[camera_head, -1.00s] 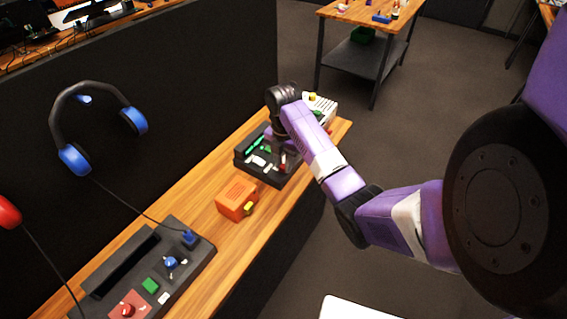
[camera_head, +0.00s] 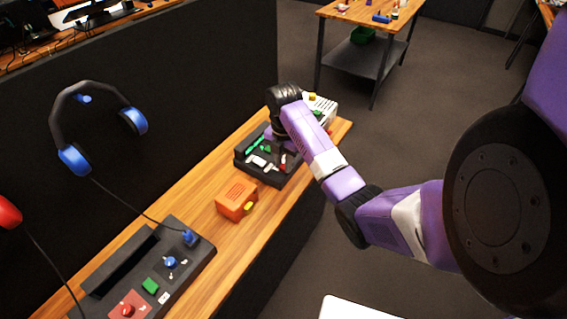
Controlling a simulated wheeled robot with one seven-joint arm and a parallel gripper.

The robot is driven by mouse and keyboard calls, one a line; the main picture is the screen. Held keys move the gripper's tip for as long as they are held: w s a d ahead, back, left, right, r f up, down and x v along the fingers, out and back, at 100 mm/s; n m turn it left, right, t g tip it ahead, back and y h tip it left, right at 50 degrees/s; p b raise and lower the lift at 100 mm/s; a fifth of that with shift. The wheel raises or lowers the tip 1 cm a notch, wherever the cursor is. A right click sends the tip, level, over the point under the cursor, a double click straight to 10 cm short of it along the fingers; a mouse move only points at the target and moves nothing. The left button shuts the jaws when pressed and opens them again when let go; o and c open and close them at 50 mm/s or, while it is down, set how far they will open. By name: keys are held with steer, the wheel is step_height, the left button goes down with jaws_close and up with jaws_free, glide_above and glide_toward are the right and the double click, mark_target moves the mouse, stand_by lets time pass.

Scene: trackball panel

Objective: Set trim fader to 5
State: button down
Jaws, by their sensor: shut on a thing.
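The dark control panel (camera_head: 243,164) lies on the wooden bench with green, white and red controls on its top. My gripper (camera_head: 275,141) points down over the far part of this panel, below my black wrist. It is shut at the panel, seemingly on the trim fader's knob, but its fingertips and that knob are too small and hidden to make out. The scale and number at the fader cannot be read. White pieces (camera_head: 257,160) and a red control (camera_head: 283,159) show in front of my gripper.
An orange box (camera_head: 237,199) sits on the bench (camera_head: 205,223) in front of the panel. A second dark panel (camera_head: 197,257) with blue, green and red controls lies nearer. A pale box (camera_head: 324,107) stands behind my wrist. Headphones (camera_head: 74,160) hang on the dark partition.

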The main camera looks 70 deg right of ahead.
steer(key=d, duration=0.2)
steer(key=s+d+b, duration=0.1)
steer(key=d, duration=0.1)
steer(key=shift+d, duration=0.4)
steer(key=c, duration=1.2)
jaws_free()
steer(key=shift+r, duration=0.1)
step_height(320, 180, up, 8)
steer(key=p, duration=0.3)
